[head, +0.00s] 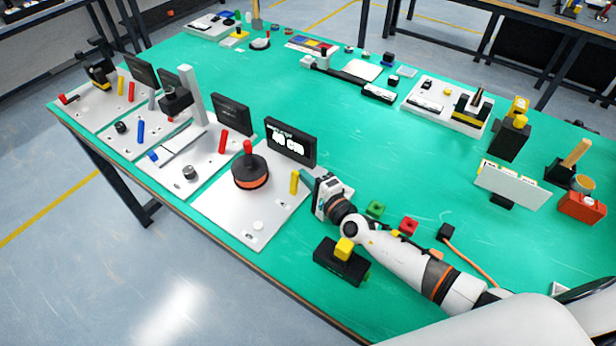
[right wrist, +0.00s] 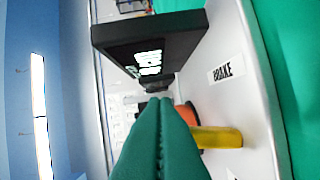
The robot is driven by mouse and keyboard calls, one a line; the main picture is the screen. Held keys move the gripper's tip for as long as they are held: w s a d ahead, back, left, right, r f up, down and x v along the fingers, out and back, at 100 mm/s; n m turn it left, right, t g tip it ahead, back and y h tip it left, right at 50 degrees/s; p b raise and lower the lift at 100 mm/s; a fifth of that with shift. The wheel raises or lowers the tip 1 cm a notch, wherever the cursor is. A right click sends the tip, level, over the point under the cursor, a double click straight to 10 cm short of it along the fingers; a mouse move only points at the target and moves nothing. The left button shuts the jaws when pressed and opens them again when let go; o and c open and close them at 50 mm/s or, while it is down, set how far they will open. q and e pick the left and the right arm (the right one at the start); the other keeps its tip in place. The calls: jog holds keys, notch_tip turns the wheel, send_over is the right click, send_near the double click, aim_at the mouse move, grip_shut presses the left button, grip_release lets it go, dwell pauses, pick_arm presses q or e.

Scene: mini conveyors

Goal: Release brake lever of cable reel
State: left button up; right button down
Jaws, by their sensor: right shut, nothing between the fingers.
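The cable reel (head: 251,178), black with an orange band and a red knob, sits on a white base plate (head: 238,217). The yellow brake lever (head: 294,182) stands on the same plate, right of the reel. In the right wrist view the yellow lever (right wrist: 220,138) lies right of my fingers, near a "BRAKE" label (right wrist: 227,71); part of it is hidden behind them. My right gripper (head: 306,175) is shut and empty, its green fingertips close beside the lever; I cannot tell whether they touch. A bit of the orange reel (right wrist: 187,116) shows behind the fingers (right wrist: 160,103). My left gripper is not in view.
A black display (head: 290,144) stands behind the lever; it also shows close above my fingers in the wrist view (right wrist: 145,40). A black box with a yellow knob (head: 341,262) and green and red blocks (head: 409,226) lie near my right arm. Other plates stand left.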

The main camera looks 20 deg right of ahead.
jog(key=shift+w+d+f+b, duration=0.35)
jog(key=shift+d+b, duration=0.1)
jog(key=shift+b, duration=0.15)
jog(key=shift+w+d+f+b, duration=0.15)
jog(key=shift+w+d+b, duration=0.25)
jog(key=shift+b, duration=0.2)
jog(key=v, duration=0.5)
jog(key=p+v, duration=0.1)
jog(key=v, duration=0.4)
jog(key=shift+s+r, duration=0.25)
jog(key=shift+s, duration=0.1)
jog(key=shift+v, duration=0.85)
jog(key=shift+w+r, duration=0.1)
